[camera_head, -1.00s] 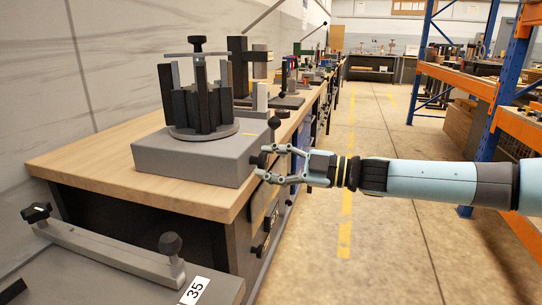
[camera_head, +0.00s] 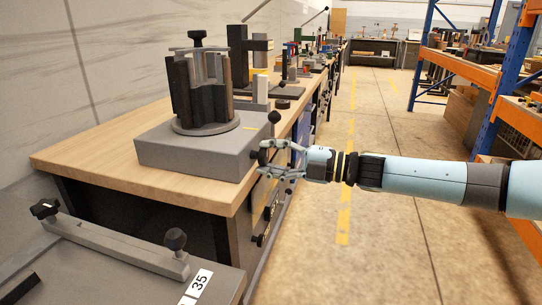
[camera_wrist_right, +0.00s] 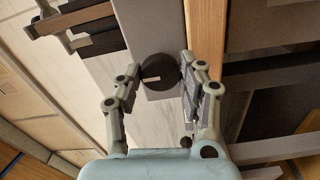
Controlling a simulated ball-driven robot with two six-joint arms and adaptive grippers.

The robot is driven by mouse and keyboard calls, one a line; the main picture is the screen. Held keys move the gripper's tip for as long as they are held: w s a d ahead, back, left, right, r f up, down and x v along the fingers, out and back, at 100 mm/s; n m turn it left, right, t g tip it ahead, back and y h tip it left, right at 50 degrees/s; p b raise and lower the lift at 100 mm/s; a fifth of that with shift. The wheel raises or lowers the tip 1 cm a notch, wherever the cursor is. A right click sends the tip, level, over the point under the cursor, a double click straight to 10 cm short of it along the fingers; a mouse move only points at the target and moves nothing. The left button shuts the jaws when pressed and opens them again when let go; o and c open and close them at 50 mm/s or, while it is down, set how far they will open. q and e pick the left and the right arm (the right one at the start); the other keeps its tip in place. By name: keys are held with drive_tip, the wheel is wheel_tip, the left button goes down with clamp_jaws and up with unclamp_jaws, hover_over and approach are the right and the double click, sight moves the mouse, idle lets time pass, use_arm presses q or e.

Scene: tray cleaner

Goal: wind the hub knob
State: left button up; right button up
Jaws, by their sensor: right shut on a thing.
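The hub knob (camera_head: 259,156) is a small dark round knob on the right side of a grey box (camera_head: 195,158) on the wooden bench. In the right wrist view the knob (camera_wrist_right: 160,70) is a dark disc with a short pale mark, between the two fingertips. My right gripper (camera_head: 264,158) comes in from the right and is shut on the knob; it also shows in the wrist view (camera_wrist_right: 160,66). On top of the box a round grey turntable (camera_head: 206,129) carries upright dark and grey blocks under a clamp bar with a black knob (camera_head: 198,37). My left gripper is out of view.
A black ball-ended lever (camera_head: 274,117) stands at the box's right corner, close above my gripper. Fixtures line the bench (camera_head: 120,160) behind. A grey clamp bar (camera_head: 115,247) lies at front left. The aisle floor is clear; an orange and blue rack stands at right.

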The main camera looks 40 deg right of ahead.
drive_tip(key=shift+f, duration=0.1)
drive_tip(key=o, duration=1.2)
drive_tip(key=v, duration=1.2)
